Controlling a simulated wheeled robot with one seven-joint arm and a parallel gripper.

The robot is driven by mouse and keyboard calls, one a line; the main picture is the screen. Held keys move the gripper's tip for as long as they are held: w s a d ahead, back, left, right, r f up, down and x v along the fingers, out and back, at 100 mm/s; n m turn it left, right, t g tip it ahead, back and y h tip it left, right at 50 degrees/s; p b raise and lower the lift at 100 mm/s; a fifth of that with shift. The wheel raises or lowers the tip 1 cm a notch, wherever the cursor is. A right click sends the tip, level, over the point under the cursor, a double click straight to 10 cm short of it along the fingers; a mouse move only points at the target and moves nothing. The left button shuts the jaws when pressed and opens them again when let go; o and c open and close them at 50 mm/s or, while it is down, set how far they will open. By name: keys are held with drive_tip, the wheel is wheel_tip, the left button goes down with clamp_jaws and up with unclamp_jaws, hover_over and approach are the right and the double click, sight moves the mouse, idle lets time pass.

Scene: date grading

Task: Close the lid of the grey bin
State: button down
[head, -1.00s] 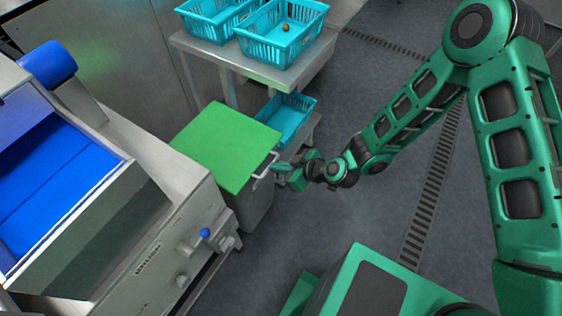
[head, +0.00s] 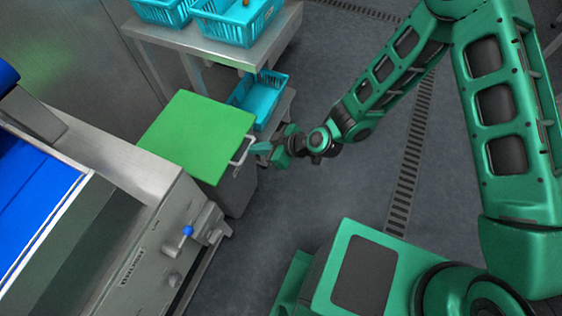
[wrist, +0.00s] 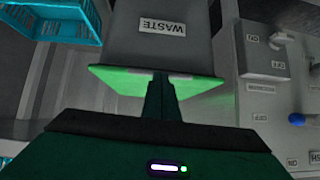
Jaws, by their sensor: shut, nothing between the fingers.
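The grey bin (head: 238,192) stands beside the steel machine. Its green lid (head: 197,135) lies over the top, looking about level; I cannot tell whether a gap is left under it. A pale handle (head: 243,150) is on the lid's right edge. My gripper (head: 261,148) is shut and empty, right at this handle; I cannot tell whether it touches. In the wrist view the bin's front (wrist: 160,45) carries an upside-down WASTE label, and my shut fingers (wrist: 158,76) overlap the lid's edge (wrist: 110,76).
A steel machine (head: 130,265) with knobs and a blue-tipped lever stands left of the bin. A steel table (head: 270,45) with blue baskets (head: 235,22) is behind, with another blue basket (head: 262,100) on its lower shelf.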

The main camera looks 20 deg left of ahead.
drive_tip(key=d+f, duration=0.2)
drive_tip(key=d, duration=0.7)
drive_tip(key=shift+s+f, duration=0.2)
drive_tip(key=shift+f, duration=0.05)
drive_tip(key=shift+d, duration=0.1)
